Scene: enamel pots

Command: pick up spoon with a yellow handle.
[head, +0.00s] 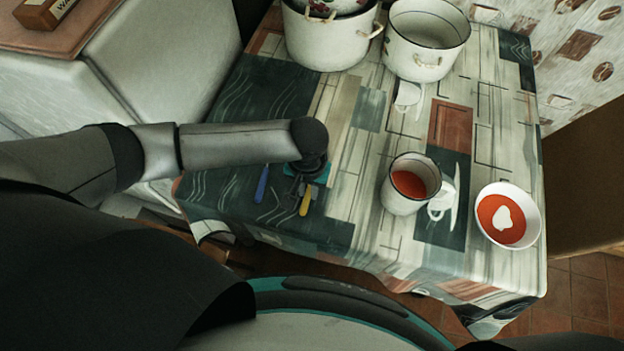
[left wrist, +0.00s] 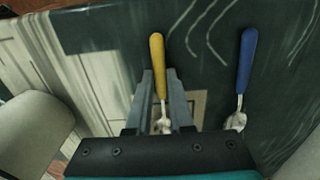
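The spoon with the yellow handle (left wrist: 158,65) lies on the dark part of the tablecloth in the left wrist view, its handle end pointing up in the picture. My left gripper (left wrist: 160,80) has its two fingers close together on both sides of the lower handle, with almost no gap left, and looks shut on it. The metal bowl shows between the fingers, partly hidden. In the head view the yellow handle (head: 305,202) shows just below my left gripper (head: 303,185), at table height; the forearm hides part of the gripper. My right gripper is not in view.
A blue-handled utensil (left wrist: 246,62) lies close by, right of the yellow one in the wrist view. On the table (head: 345,225) stand a mug of red soup (head: 408,200), a bowl of soup (head: 525,200) and large white pots (head: 425,45).

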